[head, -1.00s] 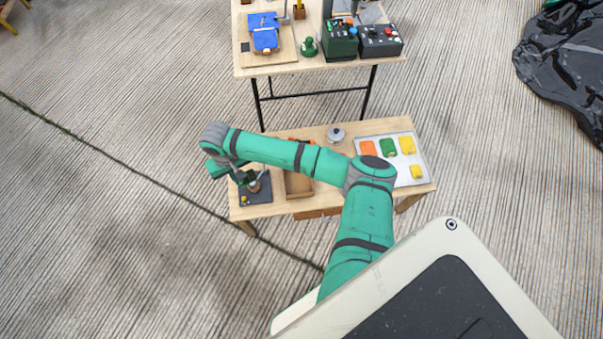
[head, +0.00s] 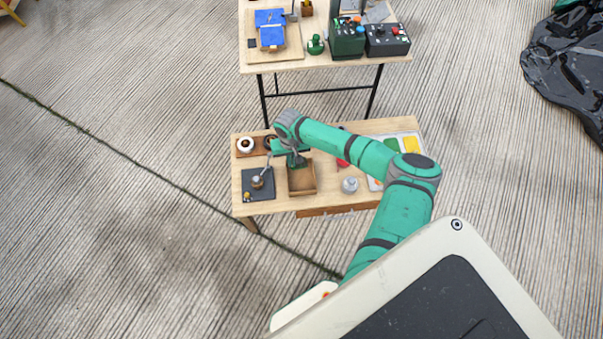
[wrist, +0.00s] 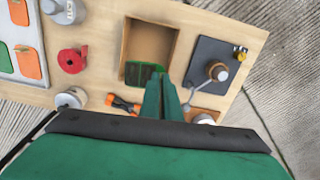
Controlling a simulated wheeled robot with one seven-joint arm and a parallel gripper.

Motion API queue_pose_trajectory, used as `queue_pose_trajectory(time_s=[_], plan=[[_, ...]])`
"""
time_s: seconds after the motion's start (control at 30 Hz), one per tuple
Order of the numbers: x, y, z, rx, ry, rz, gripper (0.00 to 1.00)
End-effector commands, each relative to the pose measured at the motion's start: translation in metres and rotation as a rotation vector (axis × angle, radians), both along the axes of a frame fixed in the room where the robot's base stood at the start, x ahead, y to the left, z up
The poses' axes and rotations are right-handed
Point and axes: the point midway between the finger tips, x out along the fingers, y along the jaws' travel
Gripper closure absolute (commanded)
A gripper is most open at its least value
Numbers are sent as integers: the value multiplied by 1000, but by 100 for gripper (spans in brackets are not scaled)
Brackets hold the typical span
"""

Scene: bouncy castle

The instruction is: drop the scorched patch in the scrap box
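The scorched patch, a dark green, blackened piece, shows at my fingertips in the wrist view (wrist: 139,73) and small in the head view (head: 297,161). My gripper (wrist: 161,78) has its green fingers close together, shut on the patch's edge. The scrap box, an open wooden box, stands on the low table in the head view (head: 302,181) and the wrist view (wrist: 151,42). The patch hangs over the box's near end in the wrist view; its height above the floor of the box is hard to tell. The visible part of the box is empty.
A dark pad (head: 252,189) with a small wooden-topped tool stands left of the box. A silver container (head: 349,185), a red roll (wrist: 72,60) and a tray of coloured patches (head: 411,144) are to its right. An orange-handled tool (wrist: 122,104) lies near the box.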

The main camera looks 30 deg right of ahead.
Motion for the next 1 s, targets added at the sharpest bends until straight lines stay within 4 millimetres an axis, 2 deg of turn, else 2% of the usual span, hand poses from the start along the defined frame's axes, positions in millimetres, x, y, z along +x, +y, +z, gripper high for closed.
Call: queue_pose_trajectory(time_s=[0.2,0.6,0.7,1.0], plan=[[0,0,-18,0,1,0,100],[0,0,-23,0,-1,1,100],[0,0,-23,0,-1,1,76],[0,0,-23,0,-1,1,75]])
